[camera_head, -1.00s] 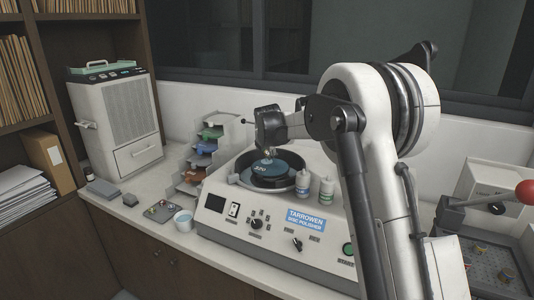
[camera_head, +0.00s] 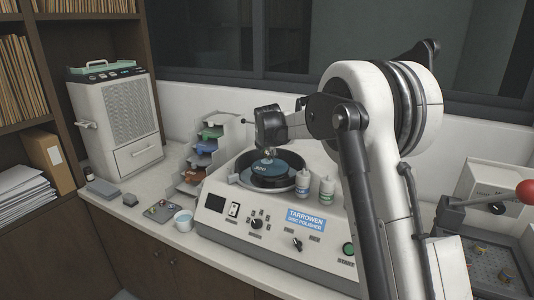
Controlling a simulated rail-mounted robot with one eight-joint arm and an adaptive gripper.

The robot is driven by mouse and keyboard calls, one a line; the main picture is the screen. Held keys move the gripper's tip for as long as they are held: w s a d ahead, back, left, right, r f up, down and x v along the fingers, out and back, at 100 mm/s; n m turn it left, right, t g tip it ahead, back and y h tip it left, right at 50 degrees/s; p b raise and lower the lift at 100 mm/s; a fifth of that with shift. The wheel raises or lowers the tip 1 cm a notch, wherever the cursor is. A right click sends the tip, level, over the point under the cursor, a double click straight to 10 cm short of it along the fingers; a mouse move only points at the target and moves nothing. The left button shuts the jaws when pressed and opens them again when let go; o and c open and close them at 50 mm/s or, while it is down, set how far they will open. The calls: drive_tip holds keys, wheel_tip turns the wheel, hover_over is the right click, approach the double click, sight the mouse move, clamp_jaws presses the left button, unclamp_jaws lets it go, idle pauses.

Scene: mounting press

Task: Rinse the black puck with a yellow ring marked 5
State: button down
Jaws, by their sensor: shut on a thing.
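My gripper (camera_head: 270,152) points down over the polishing disc (camera_head: 262,168) of the polisher, at the middle of the picture. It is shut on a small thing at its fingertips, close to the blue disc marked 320. The held thing is too small and hidden to read a ring colour or number, so I cannot tell whether it touches the disc. A small white cup (camera_head: 184,221) with bluish liquid stands on the counter left of the polisher. A grey tray (camera_head: 152,216) with small coloured pucks lies beside the cup; their marks cannot be read.
A stepped rack (camera_head: 190,177) with coloured discs stands behind left. A white cabinet machine (camera_head: 118,125) stands at the far left. A press with a red-knobbed lever (camera_head: 525,192) is at right.

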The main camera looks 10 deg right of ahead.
drive_tip(key=shift+s+a+r+b, duration=0.15)
drive_tip(key=shift+s+a+r, duration=0.05)
drive_tip(key=shift+s, duration=0.9)
drive_tip(key=shift+s+a+r+b, duration=0.1)
drive_tip(key=shift+s+a+r, duration=0.1)
drive_tip(key=shift+s, duration=0.95)
drive_tip(key=shift+s+a+r+b, duration=0.15)
drive_tip(key=shift+s+a+r, duration=0.05)
drive_tip(key=shift+s, duration=0.9)
drive_tip(key=p+v, duration=0.1)
drive_tip(key=v, duration=0.2)
drive_tip(key=p+v, duration=0.1)
drive_tip(key=v, duration=0.1)
drive_tip(key=shift+r, duration=0.5)
drive_tip(key=shift+p, duration=0.3)
drive_tip(key=shift+s+a+r+g+y+p, duration=0.15)
drive_tip(key=shift+s+a+r+g+p, duration=0.2)
drive_tip(key=shift+g+p, duration=0.7)
drive_tip(key=shift+s+a+r+g+y+p, duration=0.1)
drive_tip(key=shift+s+a+r+g+p, duration=0.25)
drive_tip(key=shift+g, duration=1.35)
drive_tip(key=shift+s+a+r+g+y+p, duration=0.3)
drive_tip(key=shift+g+p, duration=0.35)
drive_tip(key=shift+g, duration=0.7)
drive_tip(key=shift+s+d, duration=0.1)
